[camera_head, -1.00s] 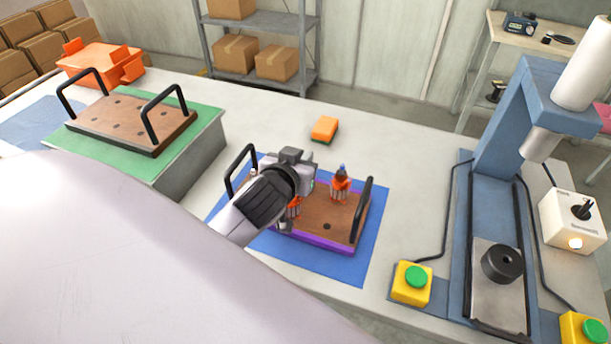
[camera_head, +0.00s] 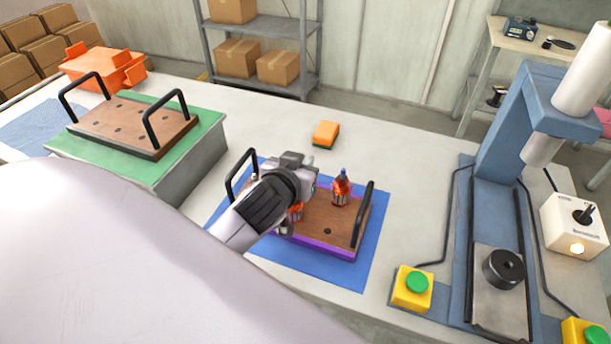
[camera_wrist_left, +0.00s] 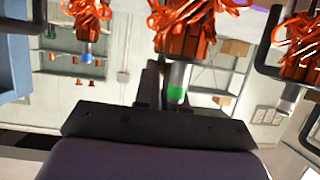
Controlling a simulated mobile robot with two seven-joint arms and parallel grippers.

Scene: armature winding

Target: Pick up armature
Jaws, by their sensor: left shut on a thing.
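My left gripper (camera_head: 298,190) is low over the brown board with purple edges (camera_head: 318,228). It is shut on an armature with orange copper windings (camera_head: 297,211), mostly hidden behind the gripper in the head view. In the left wrist view this armature (camera_wrist_left: 183,38) has a green-tipped shaft (camera_wrist_left: 176,91) between the fingers. I cannot tell whether it is clear of the board. Another armature (camera_head: 341,190), with a blue tip, stands upright on the board to the right. The left wrist view shows two more winding bundles, at upper left (camera_wrist_left: 87,12) and right (camera_wrist_left: 304,45).
The board has black handles (camera_head: 362,214) and lies on a blue mat (camera_head: 375,235). A second board (camera_head: 130,122) sits on a green-topped block at left. An orange sponge (camera_head: 326,133) lies behind. A blue press (camera_head: 500,150) and yellow button boxes (camera_head: 411,300) stand at right.

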